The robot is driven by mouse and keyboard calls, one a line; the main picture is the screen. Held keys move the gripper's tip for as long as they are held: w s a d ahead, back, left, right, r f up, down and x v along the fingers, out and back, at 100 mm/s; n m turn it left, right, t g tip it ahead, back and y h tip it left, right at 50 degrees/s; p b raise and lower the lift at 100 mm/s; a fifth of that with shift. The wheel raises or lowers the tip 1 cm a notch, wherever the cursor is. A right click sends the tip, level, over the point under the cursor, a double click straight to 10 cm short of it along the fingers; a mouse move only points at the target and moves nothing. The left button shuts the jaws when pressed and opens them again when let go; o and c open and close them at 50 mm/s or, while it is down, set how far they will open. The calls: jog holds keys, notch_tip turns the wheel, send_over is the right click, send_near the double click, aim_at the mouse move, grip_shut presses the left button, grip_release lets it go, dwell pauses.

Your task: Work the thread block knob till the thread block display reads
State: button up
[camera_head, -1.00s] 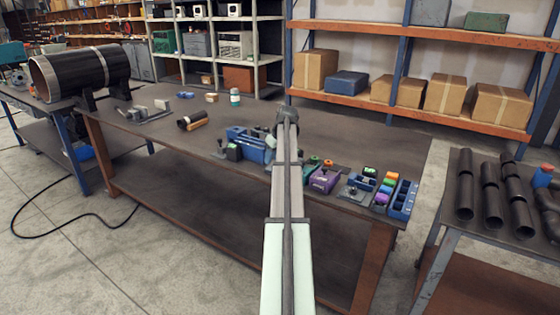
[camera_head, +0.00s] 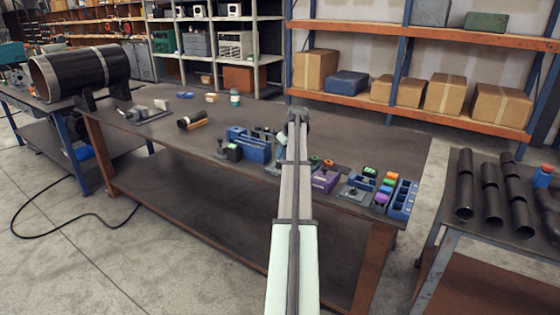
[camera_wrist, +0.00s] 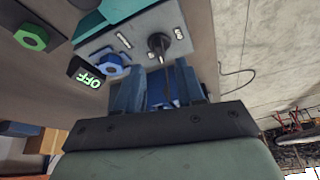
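In the wrist view my gripper (camera_wrist: 157,78) has two dark blue fingers standing apart, with a blue object (camera_wrist: 160,90) visible in the gap; I cannot tell whether they touch it. Just beyond the fingertips, a grey panel carries a black upright lever or knob (camera_wrist: 157,45) with small labels on both sides. Left of it are a blue round knob (camera_wrist: 113,65) and a dark display (camera_wrist: 88,78) with green letters that look like OFF, turned in the picture. I cannot tell which part is the thread block. In the head view my arm hides the gripper's work area.
A teal block (camera_wrist: 105,10) and a green nut-shaped knob (camera_wrist: 31,38) are close by in the wrist view. On the bench (camera_head: 200,155), a blue block (camera_head: 250,148) lies left of my arm and a purple block (camera_head: 325,179) right. The bench's left front is clear.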

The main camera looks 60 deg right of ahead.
aim_at(279, 162)
jog(key=shift+x, duration=2.5)
grip_shut()
